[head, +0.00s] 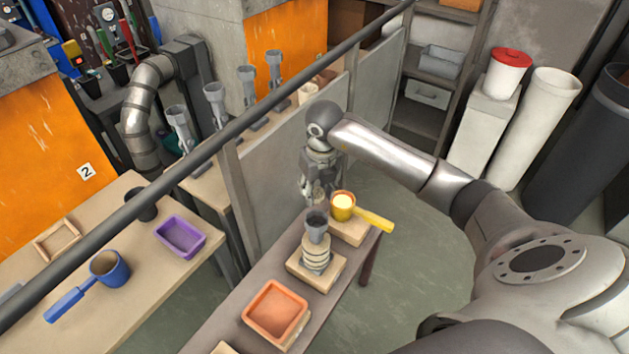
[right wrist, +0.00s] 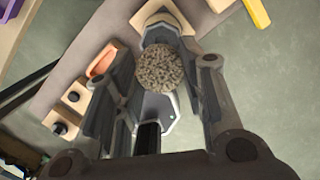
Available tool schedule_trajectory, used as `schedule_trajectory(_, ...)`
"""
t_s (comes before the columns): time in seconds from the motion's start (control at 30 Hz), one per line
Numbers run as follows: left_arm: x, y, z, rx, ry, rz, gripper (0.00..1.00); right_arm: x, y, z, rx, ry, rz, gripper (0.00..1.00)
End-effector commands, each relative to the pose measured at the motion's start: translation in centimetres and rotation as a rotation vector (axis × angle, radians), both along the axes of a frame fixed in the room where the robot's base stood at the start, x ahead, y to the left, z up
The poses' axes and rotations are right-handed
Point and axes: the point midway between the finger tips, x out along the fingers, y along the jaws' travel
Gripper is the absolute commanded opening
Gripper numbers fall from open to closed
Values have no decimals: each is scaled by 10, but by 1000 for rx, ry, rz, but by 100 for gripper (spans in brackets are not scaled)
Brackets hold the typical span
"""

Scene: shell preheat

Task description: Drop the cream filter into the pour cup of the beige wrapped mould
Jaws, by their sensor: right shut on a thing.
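The beige wrapped mould (head: 316,256) stands upright on a wooden block on the near table, its grey pour cup (head: 317,222) on top. My right gripper (head: 318,194) points down just above and behind the cup in the head view. In the right wrist view my right gripper (right wrist: 160,80) is shut on a round, speckled, cream-grey filter (right wrist: 160,67). Grey surfaces show behind the filter, but I cannot tell whether it is over the cup. In the head view the filter is too small to make out clearly. My left gripper is not in view.
A yellow ladle (head: 342,207) with pale contents stands close beside the pour cup, handle to the right. An orange tray (head: 275,311) lies nearer on the table. A dark rail (head: 215,130) crosses the head view. The left table holds a blue ladle (head: 107,268) and purple tray (head: 180,237).

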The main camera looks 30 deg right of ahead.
Motion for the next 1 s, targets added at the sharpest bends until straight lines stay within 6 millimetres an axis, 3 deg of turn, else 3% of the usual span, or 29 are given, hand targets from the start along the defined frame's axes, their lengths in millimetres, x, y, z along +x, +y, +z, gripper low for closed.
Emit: schedule_trajectory(1.0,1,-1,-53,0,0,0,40,0,0,-73,0,0,3,25)
